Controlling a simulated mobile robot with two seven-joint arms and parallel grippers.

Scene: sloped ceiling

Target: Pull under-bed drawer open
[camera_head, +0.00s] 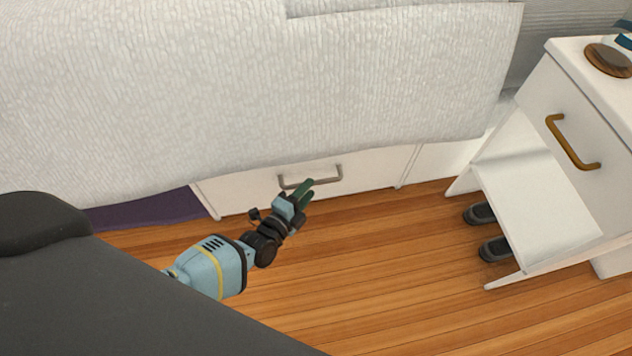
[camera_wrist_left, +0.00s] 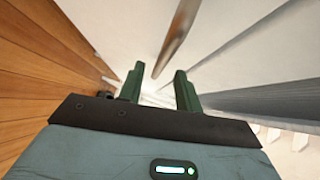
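The white under-bed drawer (camera_head: 247,196) sits below the hanging bed cover and looks shut. Its grey bar handle (camera_head: 312,177) is on the upper part of the front. My left gripper (camera_head: 304,190) is just in front of the drawer, close to the handle's lower edge. In the left wrist view the green fingers (camera_wrist_left: 160,88) are apart with nothing between them. The grey handle bar (camera_wrist_left: 177,38) shows just beyond the fingertips; I cannot tell whether they touch it. My right gripper is not in view.
A white nightstand (camera_head: 540,180) with a bronze handle (camera_head: 572,143) stands at the right, with dark shoes (camera_head: 494,249) under it. The white bed cover (camera_head: 250,80) hangs over the drawer top. Wooden floor (camera_head: 400,270) in front is clear. A purple item (camera_head: 150,208) lies left of the drawer.

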